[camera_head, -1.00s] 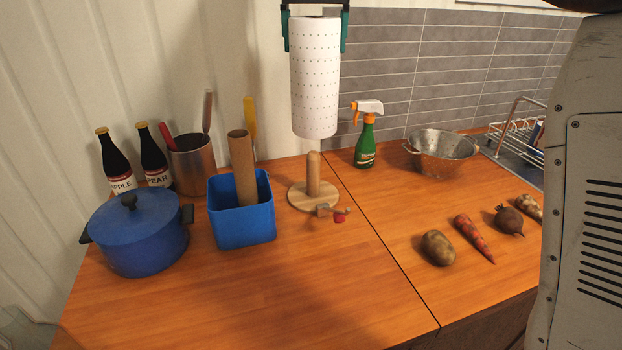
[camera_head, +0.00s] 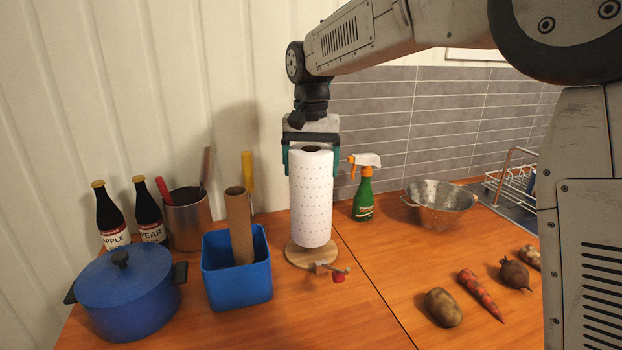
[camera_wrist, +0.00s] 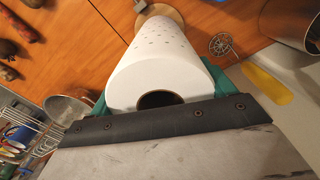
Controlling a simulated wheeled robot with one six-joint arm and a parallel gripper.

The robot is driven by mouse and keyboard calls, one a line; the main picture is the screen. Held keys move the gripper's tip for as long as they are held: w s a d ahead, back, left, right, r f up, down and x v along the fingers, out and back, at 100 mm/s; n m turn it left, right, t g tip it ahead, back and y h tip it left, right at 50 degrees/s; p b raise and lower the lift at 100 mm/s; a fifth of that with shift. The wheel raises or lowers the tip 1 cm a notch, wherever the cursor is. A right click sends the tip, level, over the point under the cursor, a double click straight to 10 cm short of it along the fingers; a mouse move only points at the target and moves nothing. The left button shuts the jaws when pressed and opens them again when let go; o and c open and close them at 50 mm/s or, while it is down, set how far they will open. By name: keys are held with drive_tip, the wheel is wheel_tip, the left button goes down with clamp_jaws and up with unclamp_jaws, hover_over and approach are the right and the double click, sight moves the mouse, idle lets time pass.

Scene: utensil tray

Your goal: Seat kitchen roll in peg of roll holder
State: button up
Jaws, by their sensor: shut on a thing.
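The kitchen roll (camera_head: 311,200) is white with small dots and stands upright. My gripper (camera_head: 311,165) is shut on its upper end, one green finger on each side. The roll holder (camera_head: 297,258) has a round wooden base with a small side piece and red knob (camera_head: 337,275). The roll's lower end is at the base, and the peg is hidden, apparently inside the roll. I cannot tell whether the roll touches the base. The wrist view shows the roll (camera_wrist: 155,75) with its dark core opening near my gripper, and the base (camera_wrist: 172,14) beyond.
A blue bin (camera_head: 237,285) with a cardboard tube (camera_head: 239,225) stands left of the holder, beside a blue pot (camera_head: 125,295). A spray bottle (camera_head: 363,200) and colander (camera_head: 440,203) stand to the right. Vegetables (camera_head: 443,307) lie front right. The counter in front is clear.

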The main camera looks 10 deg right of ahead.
sight(311, 179)
drive_tip(key=shift+f, duration=1.85)
drive_tip(key=o, duration=1.3)
